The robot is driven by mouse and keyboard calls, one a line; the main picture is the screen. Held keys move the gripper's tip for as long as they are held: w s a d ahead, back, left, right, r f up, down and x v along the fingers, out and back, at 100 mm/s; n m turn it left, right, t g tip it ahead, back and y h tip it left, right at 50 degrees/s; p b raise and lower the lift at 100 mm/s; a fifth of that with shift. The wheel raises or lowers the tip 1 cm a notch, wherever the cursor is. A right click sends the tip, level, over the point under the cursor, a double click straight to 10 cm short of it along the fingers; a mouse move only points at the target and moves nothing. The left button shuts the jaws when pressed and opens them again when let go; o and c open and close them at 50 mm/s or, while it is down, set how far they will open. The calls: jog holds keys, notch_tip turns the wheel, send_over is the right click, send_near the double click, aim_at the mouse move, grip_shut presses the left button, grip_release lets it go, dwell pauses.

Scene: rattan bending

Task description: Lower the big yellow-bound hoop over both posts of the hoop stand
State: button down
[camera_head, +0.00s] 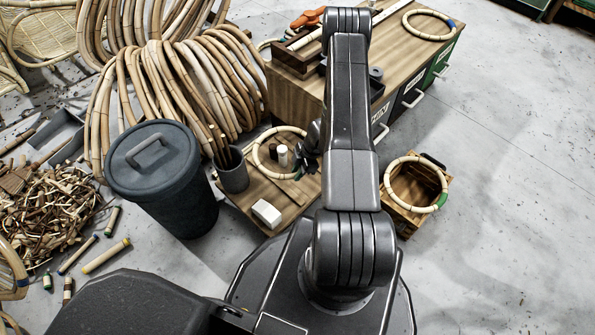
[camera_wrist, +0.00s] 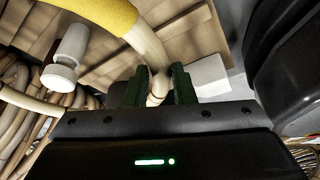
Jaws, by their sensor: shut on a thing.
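The big hoop (camera_wrist: 146,45) is pale cane with a yellow binding (camera_wrist: 102,10) beside my gripper (camera_wrist: 157,88). My gripper is shut on its rim, with one dark green finger on each side. In the head view the hoop (camera_head: 256,159) is over the low wooden bench, and my gripper (camera_head: 306,166) is at its right side, partly hidden by my arm. A pale post (camera_head: 283,155) of the hoop stand shows inside the hoop's outline. A white-capped post (camera_wrist: 68,62) shows in the wrist view. I cannot tell the hoop's height above the stand, nor make out a second post clearly.
A white block (camera_head: 266,213) and a dark cup (camera_head: 233,172) are on the bench (camera_head: 245,201). A lidded bin (camera_head: 160,185) and cane coils (camera_head: 180,85) stand left. A green-bound hoop (camera_head: 391,166) rests on a crate, a blue-bound one (camera_head: 408,28) on the cabinet. Floor at right is clear.

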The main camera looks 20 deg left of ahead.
notch_tip(320, 180, down, 3)
jog(key=shift+f+b, duration=0.1)
jog(key=shift+b, duration=1.15)
jog(key=shift+f+b, duration=1.15)
jog(key=shift+f, duration=1.2)
jog(key=c, duration=1.1)
grip_release()
jog(key=shift+r, duration=0.1)
jog(key=p+v, duration=0.6)
jog(key=v, duration=0.7)
jog(key=shift+d+r+p, duration=0.1)
jog(key=shift+r+p, duration=0.25)
